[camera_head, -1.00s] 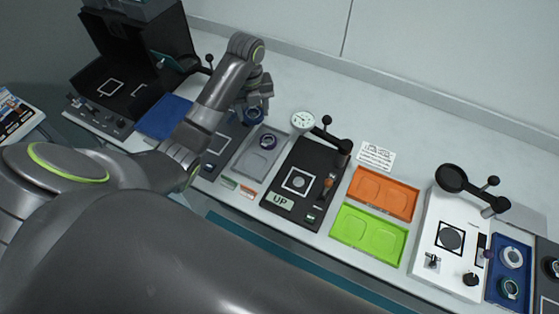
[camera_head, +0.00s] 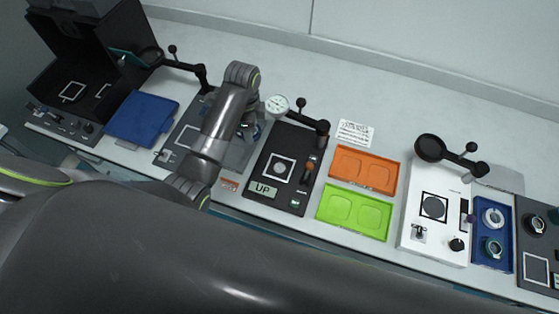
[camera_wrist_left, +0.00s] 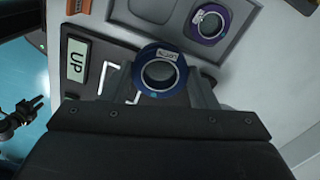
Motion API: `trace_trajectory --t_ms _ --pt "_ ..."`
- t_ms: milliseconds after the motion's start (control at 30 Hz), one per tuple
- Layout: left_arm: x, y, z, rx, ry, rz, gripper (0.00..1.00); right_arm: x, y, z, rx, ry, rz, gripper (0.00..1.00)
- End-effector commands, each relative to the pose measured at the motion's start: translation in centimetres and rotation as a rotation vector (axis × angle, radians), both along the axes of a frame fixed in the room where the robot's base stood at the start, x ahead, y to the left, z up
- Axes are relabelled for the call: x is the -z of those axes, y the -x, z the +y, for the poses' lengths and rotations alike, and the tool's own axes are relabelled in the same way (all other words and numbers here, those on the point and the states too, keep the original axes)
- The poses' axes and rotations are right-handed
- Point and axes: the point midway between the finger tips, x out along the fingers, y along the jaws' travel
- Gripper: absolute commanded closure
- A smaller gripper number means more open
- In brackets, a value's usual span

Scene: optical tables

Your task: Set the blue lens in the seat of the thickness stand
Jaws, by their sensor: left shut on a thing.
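The blue lens (camera_wrist_left: 176,52), a dark blue ring with a small label and a clear centre, is held between the fingers of my left gripper (camera_wrist_left: 160,78) in the left wrist view. In the head view the left gripper (camera_head: 252,130) is above the grey tray, left of the thickness stand. The thickness stand (camera_head: 262,169) is a black base with a white-framed round seat (camera_head: 280,169), a dial gauge (camera_head: 277,104) and an "UP" display (camera_head: 263,189). In the wrist view the lens covers part of the white frame, and the seat is hidden. My right gripper is not clearly visible.
A grey tray (camera_wrist_left: 128,18) holds a purple-ringed lens (camera_wrist_left: 209,24) beside the stand. Orange (camera_head: 363,170) and green (camera_head: 354,212) trays lie to the stand's right. The stand's black lever arm (camera_head: 308,122) rises at its back. A white instrument (camera_head: 412,232) stands farther right.

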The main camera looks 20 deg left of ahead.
Motion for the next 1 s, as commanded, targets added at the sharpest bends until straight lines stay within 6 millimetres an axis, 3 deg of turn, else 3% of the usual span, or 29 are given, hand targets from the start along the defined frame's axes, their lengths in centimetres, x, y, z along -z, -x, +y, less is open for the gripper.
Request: trace_trajectory --t_ms 33,100,500,733,1000 --pt "-0.7 0.5 -1.2 -0.089 0.005 0.004 0.74 -1.4 0.0 0.2 0.001 -0.003 -0.001 0.64" --pt "-0.9 0.9 -2.5 -0.228 0.004 0.004 0.74 -2.4 -0.1 0.5 0.001 -0.006 -0.001 0.64" --pt "-2.2 3.6 -8.8 -0.918 -0.001 0.004 0.74 -6.6 -0.1 0.4 0.001 -0.005 -0.001 0.64" --pt "-1.9 4.2 -9.9 -1.063 -0.005 0.001 0.74 -7.2 0.0 -0.1 0.0 0.001 -0.001 0.64" --pt "2.5 4.2 -10.0 -1.072 -0.005 0.001 0.74 -7.2 0.0 -0.2 -0.001 0.002 0.0 0.64"
